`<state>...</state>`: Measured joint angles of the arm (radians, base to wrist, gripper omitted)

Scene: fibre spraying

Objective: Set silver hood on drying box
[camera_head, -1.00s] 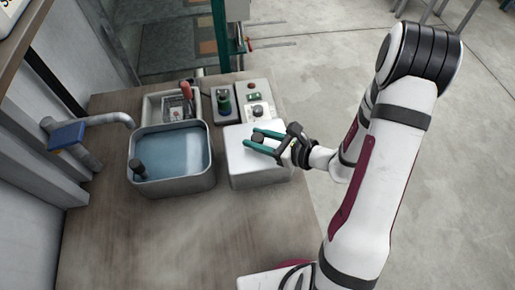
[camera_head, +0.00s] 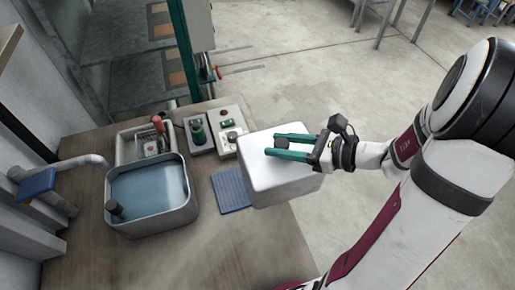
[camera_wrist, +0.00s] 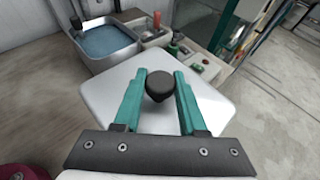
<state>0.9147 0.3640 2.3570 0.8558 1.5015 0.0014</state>
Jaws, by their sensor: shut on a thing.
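The silver hood (camera_head: 272,178) is a pale box-shaped cover with rounded edges and a dark round knob (camera_head: 281,145) on top. It hangs in the air over the right edge of the table. My gripper (camera_head: 280,147) has its green fingers on both sides of the knob and is shut on it. In the wrist view the hood (camera_wrist: 155,118) fills the middle, with the knob (camera_wrist: 159,85) between the fingers (camera_wrist: 159,82). I cannot make out a drying box in either view.
A blue ribbed mat (camera_head: 232,191) lies on the wooden table (camera_head: 160,255), partly behind the hood. The table's front is clear.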

